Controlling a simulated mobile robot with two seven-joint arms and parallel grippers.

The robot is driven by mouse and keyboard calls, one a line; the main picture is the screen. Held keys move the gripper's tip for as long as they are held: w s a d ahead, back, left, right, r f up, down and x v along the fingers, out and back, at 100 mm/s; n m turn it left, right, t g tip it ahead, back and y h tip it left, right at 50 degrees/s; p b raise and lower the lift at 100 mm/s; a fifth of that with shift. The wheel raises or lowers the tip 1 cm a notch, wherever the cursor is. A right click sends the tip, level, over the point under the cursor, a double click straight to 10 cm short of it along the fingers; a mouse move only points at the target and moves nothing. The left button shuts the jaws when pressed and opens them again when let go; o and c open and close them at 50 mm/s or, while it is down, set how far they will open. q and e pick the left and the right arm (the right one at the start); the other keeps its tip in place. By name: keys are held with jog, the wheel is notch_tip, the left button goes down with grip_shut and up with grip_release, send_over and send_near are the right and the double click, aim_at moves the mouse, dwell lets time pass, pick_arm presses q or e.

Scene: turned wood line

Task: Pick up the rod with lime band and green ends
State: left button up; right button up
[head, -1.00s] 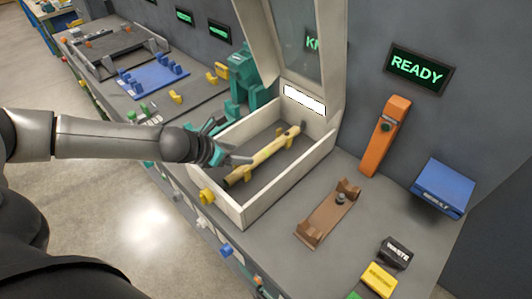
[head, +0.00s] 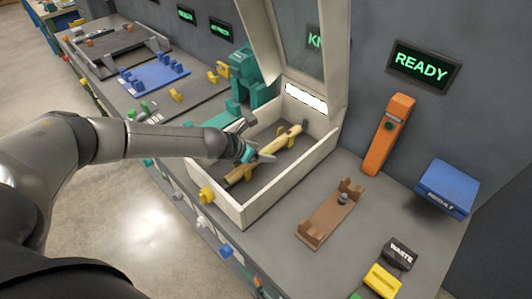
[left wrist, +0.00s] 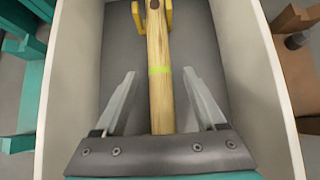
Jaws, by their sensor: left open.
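The wooden rod (head: 281,146) lies in an open pale box (head: 243,213), held on yellow supports. My left gripper (head: 258,154) is over the box at the rod. In the head view my gripper hides part of the rod's middle. My right gripper is not in view.
The box's lid (head: 297,45) stands raised at the back. A brown cradle (head: 326,218), a black WASTE block (head: 398,253) and a yellow block (head: 382,281) are to the right. A teal fixture (head: 248,85) stands behind the box. The wall sign (head: 421,66) reads READY.

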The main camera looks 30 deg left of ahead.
pick_arm(q)
jog(key=shift+w+d+f, duration=0.1)
jog(key=shift+w+f, duration=0.1)
jog(key=shift+f, duration=0.05)
grip_shut()
dwell(0.5)
